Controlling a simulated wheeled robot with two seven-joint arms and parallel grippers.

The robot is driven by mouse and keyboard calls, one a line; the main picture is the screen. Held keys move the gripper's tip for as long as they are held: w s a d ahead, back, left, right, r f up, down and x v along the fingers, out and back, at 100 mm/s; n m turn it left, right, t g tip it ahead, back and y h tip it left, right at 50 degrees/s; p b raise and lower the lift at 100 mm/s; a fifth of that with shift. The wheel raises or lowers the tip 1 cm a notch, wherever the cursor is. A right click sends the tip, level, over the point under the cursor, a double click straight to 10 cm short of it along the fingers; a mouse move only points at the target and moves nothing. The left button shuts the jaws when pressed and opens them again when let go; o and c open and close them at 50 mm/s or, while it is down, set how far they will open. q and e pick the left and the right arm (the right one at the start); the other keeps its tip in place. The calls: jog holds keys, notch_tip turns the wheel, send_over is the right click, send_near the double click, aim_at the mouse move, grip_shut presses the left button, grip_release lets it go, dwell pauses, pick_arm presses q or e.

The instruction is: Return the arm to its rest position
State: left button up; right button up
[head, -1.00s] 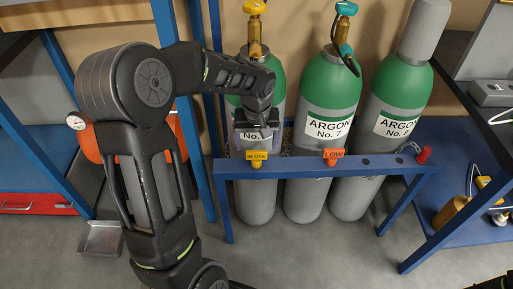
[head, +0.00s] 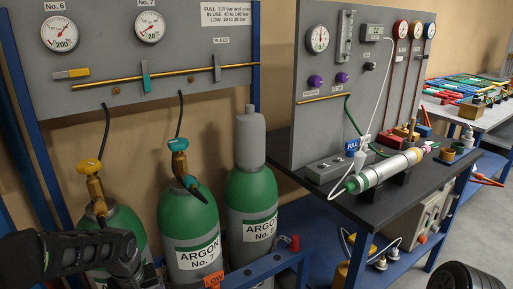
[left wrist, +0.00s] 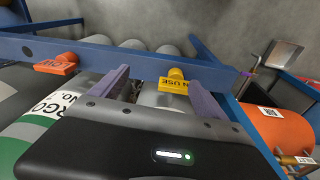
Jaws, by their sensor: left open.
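My left arm (head: 70,252) reaches in from the left in the head view, in front of the leftmost green-and-grey cylinder (head: 122,220). Its left gripper (head: 130,275) points down at the bottom edge, and its fingertips are cut off there. In the left wrist view my left gripper (left wrist: 158,80) has its two purple fingers apart with nothing held between them. A yellow "IN USE" tag (left wrist: 176,82) hangs on the blue rail just beyond the fingers; I cannot tell whether they touch it. My right gripper is not in view.
The argon cylinders No. 7 (head: 190,235) and the one to its right (head: 251,200) stand behind a blue rail (left wrist: 120,58). A grey gauge panel (head: 205,50) is above. A black bench (head: 390,205) with a silver tube is right. An orange cylinder (left wrist: 275,135) lies close right in the wrist view.

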pick_arm(q)
jog(key=s+d+f+m+h+p, duration=0.25)
jog(key=d+f, duration=0.25)
jog(key=d, duration=0.4)
jog(key=s+d+f+m+h+p, duration=0.1)
jog(key=s+d+f+p, duration=0.2)
jog(key=s+d, duration=0.5)
jog(key=s+d+f+m+h+p, duration=0.1)
jog(key=s+d+f+p, duration=0.3)
jog(key=s+d, duration=0.4)
jog(key=shift+s+d+f+g, duration=0.2)
jog(key=shift+s+f+g, duration=0.1)
jog(key=shift+s+f, duration=0.5)
